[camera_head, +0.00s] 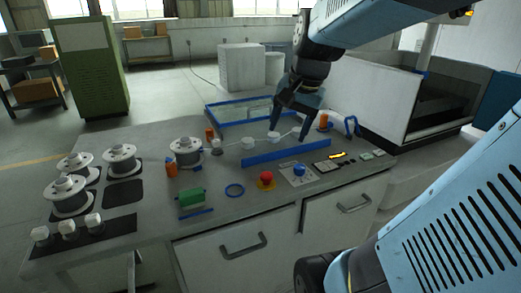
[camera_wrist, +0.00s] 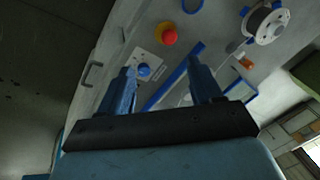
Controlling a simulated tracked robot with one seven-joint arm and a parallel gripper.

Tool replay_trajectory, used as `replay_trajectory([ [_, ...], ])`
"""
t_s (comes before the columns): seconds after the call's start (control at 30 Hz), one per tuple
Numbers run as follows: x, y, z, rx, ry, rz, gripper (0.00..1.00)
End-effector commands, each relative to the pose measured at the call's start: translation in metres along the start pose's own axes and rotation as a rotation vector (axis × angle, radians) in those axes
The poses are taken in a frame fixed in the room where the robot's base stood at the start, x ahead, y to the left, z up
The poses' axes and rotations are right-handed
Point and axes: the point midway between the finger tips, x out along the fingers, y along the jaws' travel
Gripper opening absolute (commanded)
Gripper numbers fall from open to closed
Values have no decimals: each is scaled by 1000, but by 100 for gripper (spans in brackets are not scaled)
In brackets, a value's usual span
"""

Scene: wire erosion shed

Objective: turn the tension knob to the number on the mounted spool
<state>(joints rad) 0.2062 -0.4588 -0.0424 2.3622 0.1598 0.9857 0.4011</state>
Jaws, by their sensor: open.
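The blue tension knob (camera_head: 299,170) sits on a pale plate near the front edge of the bench. It also shows in the wrist view (camera_wrist: 144,70), close to my left finger. Its dial marks are too small to read. The likely mounted spool (camera_head: 186,148) stands upright near the middle of the bench, and a spool shows at the upper right of the wrist view (camera_wrist: 264,24). No number on it can be read. My gripper (camera_head: 289,129) is open and empty, above the bench behind the knob and the long blue bar. Its two fingers are apart in the wrist view (camera_wrist: 161,66).
A red button (camera_head: 266,178) on a yellow base is left of the knob. A long blue bar (camera_head: 287,153) lies behind it. Several loose spools (camera_head: 70,196) stand on dark mats at left. A green block (camera_head: 191,198) and a blue ring (camera_head: 234,190) lie in front.

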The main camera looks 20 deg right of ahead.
Motion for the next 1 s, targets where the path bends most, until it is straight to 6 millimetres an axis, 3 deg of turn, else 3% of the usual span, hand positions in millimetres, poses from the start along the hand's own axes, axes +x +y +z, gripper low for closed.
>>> replay_trajectory([
  [0.3,37,30,-83,653,-169,29,65],
  [0.53,63,64,-132,1063,-264,54,65],
  [0.73,76,83,-154,1252,-307,68,65],
  [1.0,93,85,-153,1291,-318,72,65],
])
